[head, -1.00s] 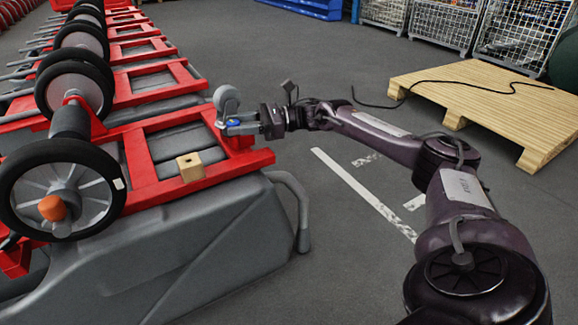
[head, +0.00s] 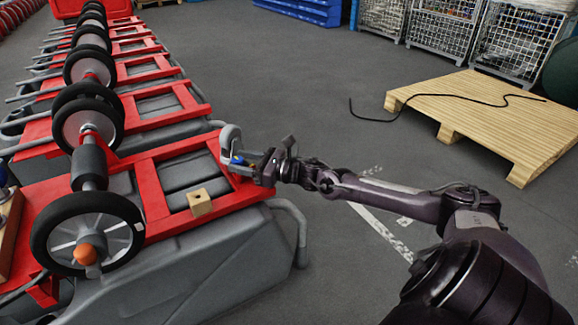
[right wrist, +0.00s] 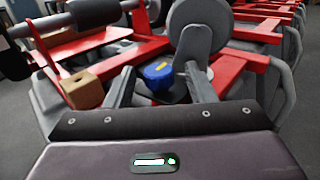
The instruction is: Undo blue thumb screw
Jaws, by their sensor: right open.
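The blue thumb screw (right wrist: 158,72) sits on the red frame beside a grey caster wheel, and its top with a yellow mark shows in the right wrist view. In the head view the blue screw (head: 238,160) is small, next to the wheel. My right gripper (head: 245,165) reaches in from the right at the frame's corner. In the right wrist view its open fingers (right wrist: 160,85) stand on either side of the blue screw, with a gap to each side. Whether they touch it I cannot tell. My left gripper is not in view.
The caster wheel (head: 230,138) stands close to the right gripper. A wooden block (head: 200,203) lies on the red frame (head: 160,205). A black wheel (head: 85,235) with an orange hub is at left. A wooden pallet (head: 480,115) with a black cable stands at right on open floor.

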